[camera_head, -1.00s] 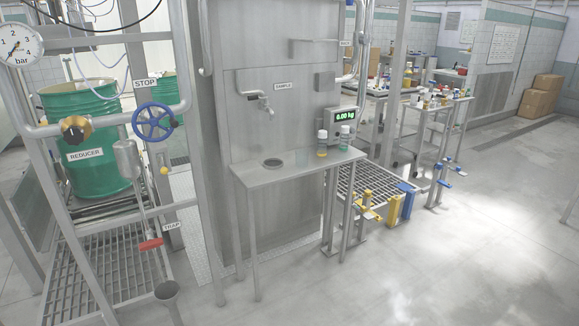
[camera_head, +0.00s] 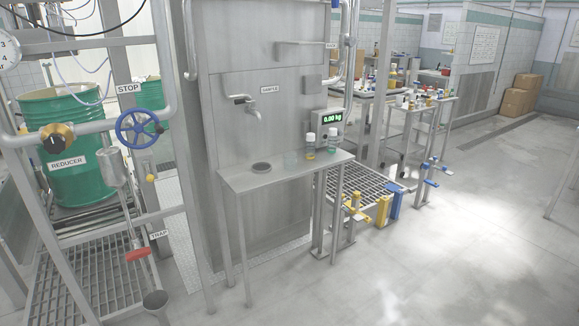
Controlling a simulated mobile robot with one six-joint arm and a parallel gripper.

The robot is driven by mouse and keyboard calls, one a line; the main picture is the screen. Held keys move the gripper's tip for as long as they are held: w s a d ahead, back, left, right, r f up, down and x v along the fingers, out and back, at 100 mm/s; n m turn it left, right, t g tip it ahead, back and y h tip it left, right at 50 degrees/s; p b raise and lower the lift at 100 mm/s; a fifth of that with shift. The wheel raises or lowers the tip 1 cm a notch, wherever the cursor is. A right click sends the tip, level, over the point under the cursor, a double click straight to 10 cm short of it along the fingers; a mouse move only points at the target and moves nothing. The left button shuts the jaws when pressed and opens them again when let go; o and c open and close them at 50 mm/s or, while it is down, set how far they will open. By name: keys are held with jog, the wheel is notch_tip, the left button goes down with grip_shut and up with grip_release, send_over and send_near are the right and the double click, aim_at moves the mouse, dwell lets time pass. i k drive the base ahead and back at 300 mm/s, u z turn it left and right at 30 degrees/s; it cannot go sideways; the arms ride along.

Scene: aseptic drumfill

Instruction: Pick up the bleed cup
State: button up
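A low, round grey cup or ring with a dark inside (camera_head: 261,168) is on the left part of the small steel table (camera_head: 236,183), below the sample tap. It may be the bleed cup, but no label shows on it. A faint clear vessel (camera_head: 292,159) seems to stand to its right. Two small white-capped bottles, one with yellow contents (camera_head: 311,148) and one greenish (camera_head: 333,142), stand at the table's right end. My gripper is not in view.
The sample tap (camera_head: 247,103) juts from the steel panel above the table. A pipe frame with a blue handwheel (camera_head: 138,129) and a green drum (camera_head: 75,150) stand left. A grated platform with yellow posts (camera_head: 382,210) is right. Open floor (camera_head: 470,240) lies at the front right.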

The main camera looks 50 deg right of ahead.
aim_at(290, 162)
jog(key=i, duration=0.9)
jog(key=u, duration=0.05)
